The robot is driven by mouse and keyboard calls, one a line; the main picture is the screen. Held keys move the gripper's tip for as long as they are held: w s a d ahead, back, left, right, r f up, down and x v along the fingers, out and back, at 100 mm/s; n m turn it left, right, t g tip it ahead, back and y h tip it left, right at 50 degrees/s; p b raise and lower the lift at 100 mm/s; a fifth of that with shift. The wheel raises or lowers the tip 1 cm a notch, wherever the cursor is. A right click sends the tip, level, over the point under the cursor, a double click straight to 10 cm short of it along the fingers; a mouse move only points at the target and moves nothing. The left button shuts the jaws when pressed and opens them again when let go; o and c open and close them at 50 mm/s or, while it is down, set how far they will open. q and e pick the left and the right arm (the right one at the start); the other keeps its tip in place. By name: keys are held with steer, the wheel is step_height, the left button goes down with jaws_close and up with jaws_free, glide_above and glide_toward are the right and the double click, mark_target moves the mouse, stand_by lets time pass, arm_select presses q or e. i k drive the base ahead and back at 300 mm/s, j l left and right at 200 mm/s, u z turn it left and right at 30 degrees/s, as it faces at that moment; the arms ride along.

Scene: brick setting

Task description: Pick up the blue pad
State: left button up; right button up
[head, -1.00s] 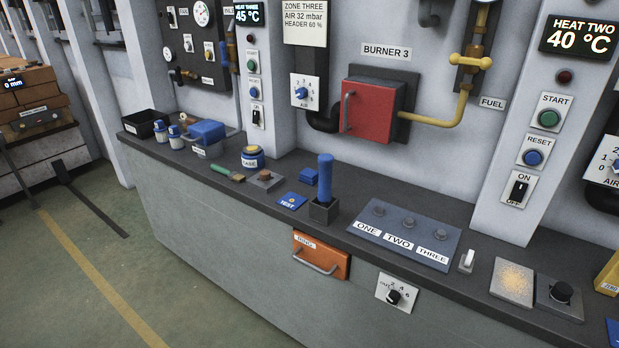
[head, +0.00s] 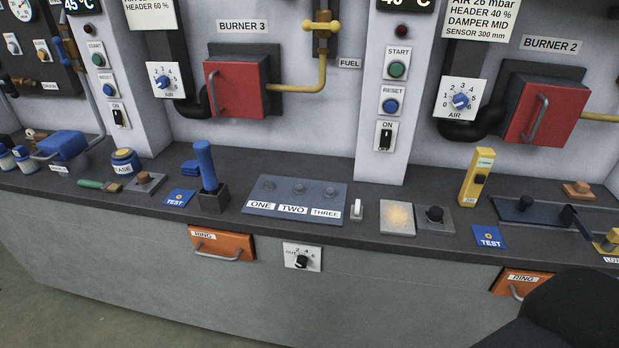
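A small blue pad (head: 190,166), which looks like a flat folded stack, lies on the dark counter (head: 345,228). It is behind a blue TEST plate (head: 179,198) and just left of an upright blue handle (head: 206,165) in a dark square holder (head: 213,200). Nothing is touching the pad from above. Neither of my grippers shows. A dark rounded shape at the lower right looks like part of my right arm, with no fingers visible.
A ONE TWO THREE panel (head: 295,199), a yellow device (head: 477,178) and a second TEST plate (head: 488,237) stand to the right. A green-handled brush (head: 97,186) and a round labelled tin (head: 126,163) are left. Orange RING drawers (head: 222,243) front the counter.

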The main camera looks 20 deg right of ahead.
mark_target(191, 168)
steer(key=i+j, duration=0.3)
steer(key=j, duration=0.15)
steer(key=i+j, duration=0.25)
steer(key=j, duration=0.15)
steer(key=i+j, duration=0.3)
steer(key=j, duration=0.15)
steer(key=i+j+z, duration=0.1)
steer(key=z, duration=0.25)
